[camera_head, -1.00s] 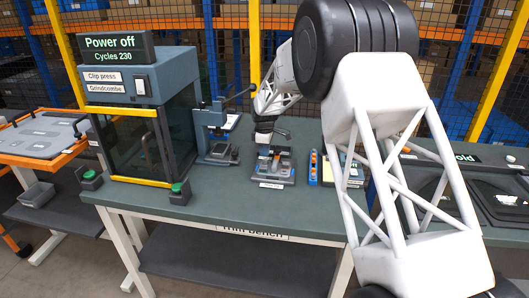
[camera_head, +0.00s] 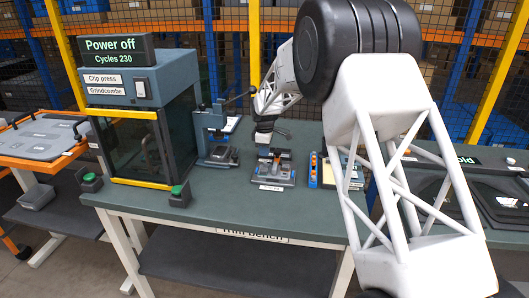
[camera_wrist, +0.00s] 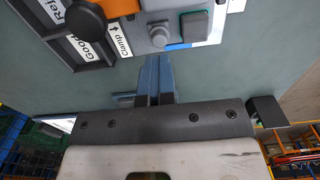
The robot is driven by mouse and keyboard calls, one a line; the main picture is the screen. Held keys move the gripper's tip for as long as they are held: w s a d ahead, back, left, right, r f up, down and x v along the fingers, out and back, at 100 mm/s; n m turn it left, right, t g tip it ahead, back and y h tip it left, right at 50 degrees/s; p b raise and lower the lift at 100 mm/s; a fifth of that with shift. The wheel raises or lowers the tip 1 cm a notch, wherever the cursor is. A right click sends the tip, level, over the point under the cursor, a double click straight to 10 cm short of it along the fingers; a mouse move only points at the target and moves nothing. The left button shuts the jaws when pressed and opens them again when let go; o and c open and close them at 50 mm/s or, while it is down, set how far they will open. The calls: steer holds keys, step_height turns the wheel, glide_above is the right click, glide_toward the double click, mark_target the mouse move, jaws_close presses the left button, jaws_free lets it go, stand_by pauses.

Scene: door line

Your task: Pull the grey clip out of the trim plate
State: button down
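The fixture with the trim plate (camera_head: 273,172) sits on the green bench, below my gripper (camera_head: 264,138) in the head view. I cannot tell for sure which part is the grey clip. My gripper (camera_wrist: 158,78) points at the plate's near edge. Its two blue-grey fingers look closed together with nothing visible between them. They appear apart from the block.
The clip press (camera_head: 140,120) and a small lever press (camera_head: 215,140) stand left of the fixture. A blue and orange tool (camera_head: 313,170) lies right. The front bench top is clear.

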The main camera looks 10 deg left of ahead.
mark_target(265, 162)
steer(key=shift+r, duration=0.65)
stand_by(0.6)
steer(key=c, duration=1.4)
jaws_free()
steer(key=shift+r, duration=0.1)
steer(key=shift+r, duration=3.8)
steer(key=shift+d, duration=0.1)
